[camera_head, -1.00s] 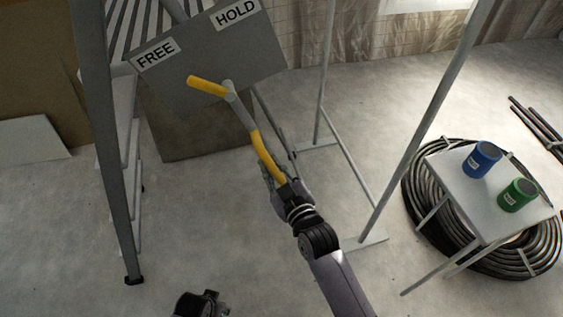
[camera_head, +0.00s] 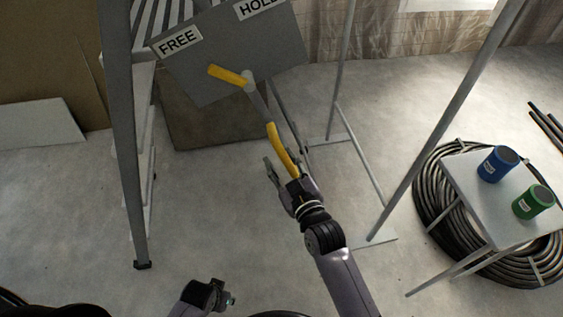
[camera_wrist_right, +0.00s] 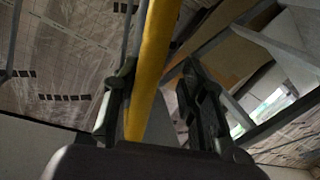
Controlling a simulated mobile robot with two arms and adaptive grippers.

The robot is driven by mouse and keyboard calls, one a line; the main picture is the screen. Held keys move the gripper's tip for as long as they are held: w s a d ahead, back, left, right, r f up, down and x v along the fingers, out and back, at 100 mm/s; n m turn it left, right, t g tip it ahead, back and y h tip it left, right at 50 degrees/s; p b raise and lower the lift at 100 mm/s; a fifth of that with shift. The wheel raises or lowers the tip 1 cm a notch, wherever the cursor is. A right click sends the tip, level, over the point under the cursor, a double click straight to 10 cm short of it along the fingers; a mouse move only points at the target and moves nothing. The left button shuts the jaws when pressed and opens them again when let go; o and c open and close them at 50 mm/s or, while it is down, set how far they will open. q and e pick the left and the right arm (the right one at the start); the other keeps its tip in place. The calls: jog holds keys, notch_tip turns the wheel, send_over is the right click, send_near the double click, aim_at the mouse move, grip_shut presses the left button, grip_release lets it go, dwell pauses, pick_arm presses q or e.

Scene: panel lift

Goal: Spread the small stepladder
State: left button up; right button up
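A grey ladder-like frame (camera_head: 122,150) with pale steps stands at the left of the head view; I cannot tell whether it is the small stepladder. Beside it is a grey panel (camera_head: 220,75) labelled FREE and HOLD. In front of the panel is a bent lever with a yellow grip (camera_head: 277,140) and a shorter yellow end. My right gripper (camera_head: 287,165) is open, with the yellow grip between its fingers. The wrist view shows the yellow bar (camera_wrist_right: 150,60) nearer the left finger, apart from the right one. My left arm's dark end (camera_head: 208,293) shows at the bottom; its fingers are not clear.
Thin metal posts (camera_head: 440,125) rise right of my right gripper from floor bars. A small table (camera_head: 470,195) at the right holds a blue can (camera_head: 497,164) and a green can (camera_head: 533,202), by a black hose coil (camera_head: 432,170). The front floor is mostly bare.

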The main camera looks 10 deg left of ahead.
jog(key=shift+d, duration=0.1)
jog(key=v, duration=1.2)
